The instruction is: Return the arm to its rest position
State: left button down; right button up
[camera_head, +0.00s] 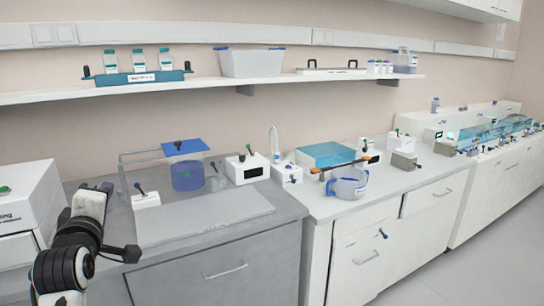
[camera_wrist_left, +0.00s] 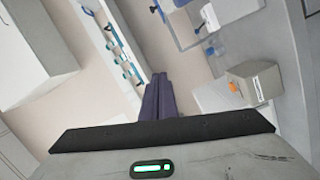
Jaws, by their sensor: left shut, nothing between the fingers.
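My left arm (camera_head: 85,235) is bent at the lower left of the head view, in front of the grey bench. Its gripper touches no object that I can make out. In the left wrist view my left gripper (camera_wrist_left: 157,86) shows two dark purple fingers pressed together, with nothing between them. The fingers point toward the wall and shelf in that tilted view. My right gripper is not in view.
A white machine (camera_head: 22,208) stands left of the arm. The grey bench (camera_head: 205,214) holds a blue-lidded stand (camera_head: 184,147) and small devices. A wall shelf (camera_head: 225,86) runs above. The bench's front middle is clear.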

pick_arm(q)
jog(key=s+d+f+m+g+h, duration=0.1)
jog(key=s+d+f+m+h, duration=0.2)
jog(key=f, duration=0.6)
jog(key=s+d+f+m+g, duration=0.1)
jog(key=s+d+f+m, duration=0.25)
jog(key=f, duration=0.55)
jog(key=s+d+f+m+g+h, duration=0.1)
jog(key=s+d+f+m+h, duration=0.25)
jog(key=f, duration=0.65)
jog(key=s+d+f+m+g, duration=0.2)
jog(key=s+d+f+m, duration=0.2)
jog(key=s+f, duration=0.5)
jog(key=s+d+f+m+g+h, duration=0.1)
jog(key=s+d+f+m+g, duration=0.2)
jog(key=s+f, duration=0.6)
jog(key=s+d+m, duration=0.1)
jog(key=s+m, duration=0.1)
jog(key=s, duration=0.5)
jog(key=shift+d+f+m, duration=0.2)
jog(key=shift+d+m, duration=0.1)
jog(key=shift+m, duration=0.1)
